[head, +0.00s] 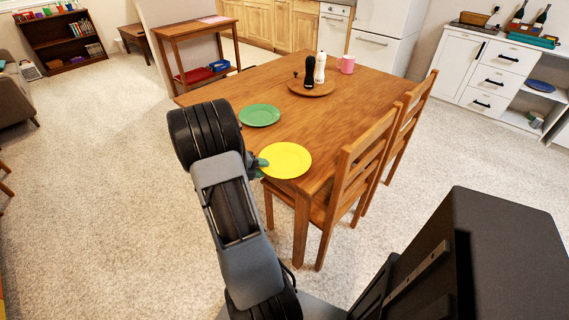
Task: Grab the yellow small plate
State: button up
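The yellow small plate (286,160) is flat and round, at the near left corner of the wooden table (335,110). I cannot tell whether it rests on the top or is slightly raised. My gripper (260,164) is at the plate's left edge, with a small greenish tip showing beside the rim. The rest of it is hidden behind my arm, so its opening and any grip on the rim do not show. A green plate (259,115) lies farther back on the same table.
A round wooden board (312,88) holds a black and a white mill, with a pink mug (346,64) beside it. Two wooden chairs (362,160) stand along the table's right side. Carpet (100,180) is clear to the left.

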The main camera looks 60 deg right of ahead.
jog(key=shift+c, duration=0.2)
grip_shut()
dwell(0.4)
